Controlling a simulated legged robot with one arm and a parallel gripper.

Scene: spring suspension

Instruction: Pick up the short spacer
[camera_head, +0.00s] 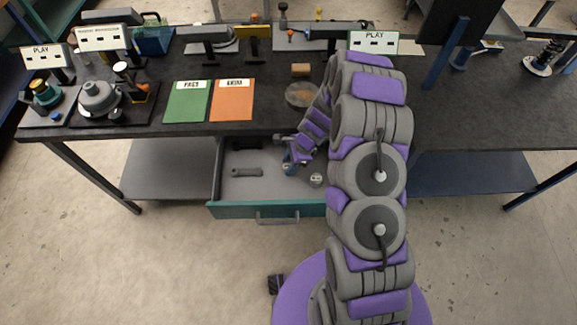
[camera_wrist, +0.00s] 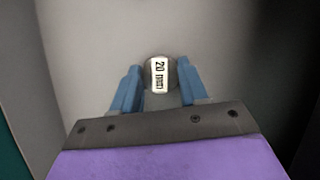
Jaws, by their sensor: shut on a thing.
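A small round spacer (camera_wrist: 160,74) with a white label reading "20 mm" sits between my blue fingertips in the wrist view. My gripper (camera_wrist: 160,82) is shut on it. In the head view my gripper (camera_head: 291,168) reaches down into the open drawer (camera_head: 267,209), and the held spacer is hard to make out there. A second small round grey piece with a pale label (camera_head: 316,180) lies in the drawer just right of my gripper. Whether it is also a spacer is too small to tell.
A dark wrench-like piece (camera_head: 247,172) lies at the drawer's left. The workbench (camera_head: 290,128) above holds a green card (camera_head: 187,102), an orange card (camera_head: 232,102), a round clear dish (camera_head: 300,95) and several devices with "PLAY" signs. The drawer's front middle is clear.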

